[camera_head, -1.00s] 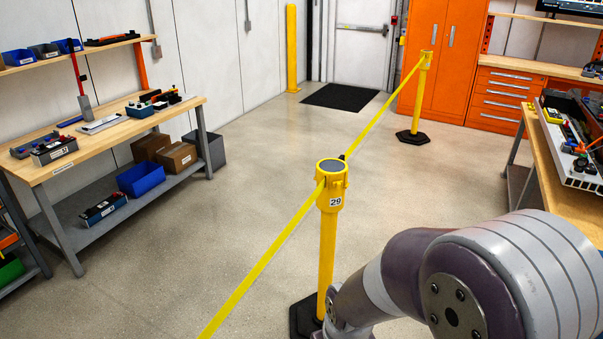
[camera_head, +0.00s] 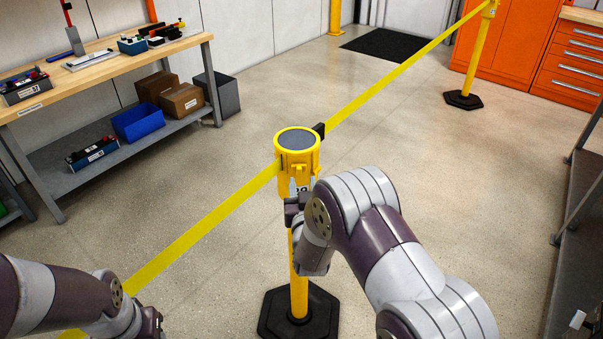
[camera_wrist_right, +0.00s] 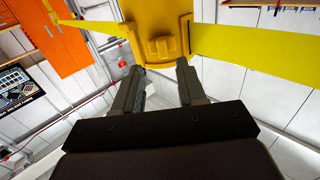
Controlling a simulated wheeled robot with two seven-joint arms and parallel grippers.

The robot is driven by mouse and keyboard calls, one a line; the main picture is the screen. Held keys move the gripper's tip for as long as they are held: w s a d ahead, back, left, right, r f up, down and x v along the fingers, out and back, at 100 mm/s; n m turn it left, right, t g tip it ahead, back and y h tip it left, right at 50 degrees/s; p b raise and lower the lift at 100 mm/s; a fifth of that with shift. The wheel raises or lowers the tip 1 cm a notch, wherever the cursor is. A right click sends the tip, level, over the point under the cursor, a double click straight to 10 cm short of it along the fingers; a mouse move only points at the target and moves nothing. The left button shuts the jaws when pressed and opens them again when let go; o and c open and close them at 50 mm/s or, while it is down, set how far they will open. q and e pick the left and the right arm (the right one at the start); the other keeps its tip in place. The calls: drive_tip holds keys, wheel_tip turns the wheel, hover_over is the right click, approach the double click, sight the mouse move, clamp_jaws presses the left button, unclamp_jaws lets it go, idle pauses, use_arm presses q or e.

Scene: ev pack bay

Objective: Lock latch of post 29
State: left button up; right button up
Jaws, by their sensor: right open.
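Post 29 (camera_head: 297,150) is a yellow belt post with a dark round cap, upright on a black base (camera_head: 300,312). Its number label is partly hidden by my right arm. My right gripper (camera_head: 295,208) is at the near side of the post, just below its head. In the right wrist view, the open fingers (camera_wrist_right: 158,72) point at the yellow post head (camera_wrist_right: 160,18). A raised tab (camera_wrist_right: 163,48), which looks like the latch, lies ahead between the fingertips; contact is unclear. My left gripper (camera_head: 152,324) is low at the bottom left, partly cut off.
Yellow belt (camera_head: 205,225) runs from the post to the lower left; another belt (camera_head: 400,72) runs to a far post (camera_head: 478,55). A workbench (camera_head: 110,50) stands left, a dark shelf unit (camera_head: 575,235) right. Floor around the post is mostly clear.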

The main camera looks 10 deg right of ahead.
sight(299, 170)
drive_tip(key=w, duration=0.3)
drive_tip(key=shift+w+r, duration=0.25)
drive_tip(key=shift+w, duration=0.1)
drive_tip(key=shift+w+d+f, duration=0.15)
drive_tip(key=shift+w+d, duration=0.15)
drive_tip(key=shift+w, duration=0.15)
use_arm(q)
drive_tip(key=shift+s+a+r, duration=0.25)
drive_tip(key=shift+r, duration=0.1)
use_arm(e)
drive_tip(key=shift+a, duration=0.1)
drive_tip(key=shift+s, duration=0.1)
drive_tip(key=shift+c, duration=1.3)
clamp_jaws()
